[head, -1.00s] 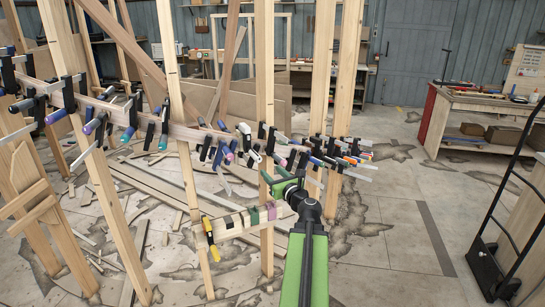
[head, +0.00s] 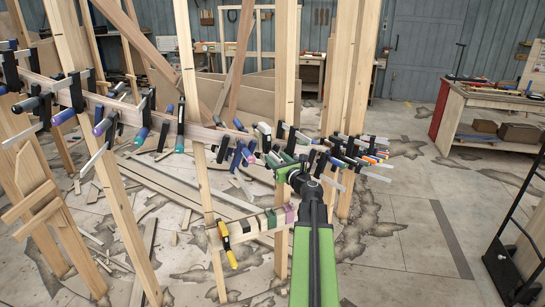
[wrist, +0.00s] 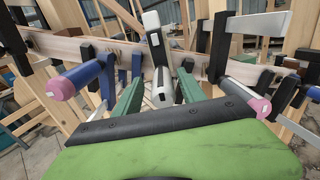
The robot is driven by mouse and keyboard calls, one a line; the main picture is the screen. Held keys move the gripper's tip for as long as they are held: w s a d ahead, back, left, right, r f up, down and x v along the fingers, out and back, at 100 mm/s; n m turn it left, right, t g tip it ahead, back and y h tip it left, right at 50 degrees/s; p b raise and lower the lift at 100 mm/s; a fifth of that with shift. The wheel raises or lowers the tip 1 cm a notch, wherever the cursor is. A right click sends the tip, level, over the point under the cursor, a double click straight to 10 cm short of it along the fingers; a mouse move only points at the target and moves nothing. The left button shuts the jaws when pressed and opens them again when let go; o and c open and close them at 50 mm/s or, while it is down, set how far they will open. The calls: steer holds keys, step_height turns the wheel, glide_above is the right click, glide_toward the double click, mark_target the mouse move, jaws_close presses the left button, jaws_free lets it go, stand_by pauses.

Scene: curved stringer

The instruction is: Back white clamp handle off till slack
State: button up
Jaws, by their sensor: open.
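The white clamp handle (wrist: 161,84) shows in the middle of the wrist view, with its white end toward me and a black and white clamp bar above it. My gripper (wrist: 158,90) is open, with one green finger on each side of the handle. I see a gap on both sides and no clear contact. In the head view the white clamp (head: 264,130) is on the curved wooden stringer, and my gripper (head: 285,164) is just below and to its right. Its handle is hard to make out there beside my gripper.
A blue handle with a pink end (wrist: 62,88) is close on the left, and another pink-ended handle (wrist: 245,98) is close on the right. Several clamps crowd the stringer (head: 110,103). Upright wooden posts (head: 288,60) stand nearby. The floor at right is mostly open.

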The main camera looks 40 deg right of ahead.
steer(key=shift+w+d, duration=0.15)
steer(key=shift+w, duration=0.05)
jaws_close()
steer(key=shift+d, duration=0.3)
steer(key=shift+a, duration=0.2)
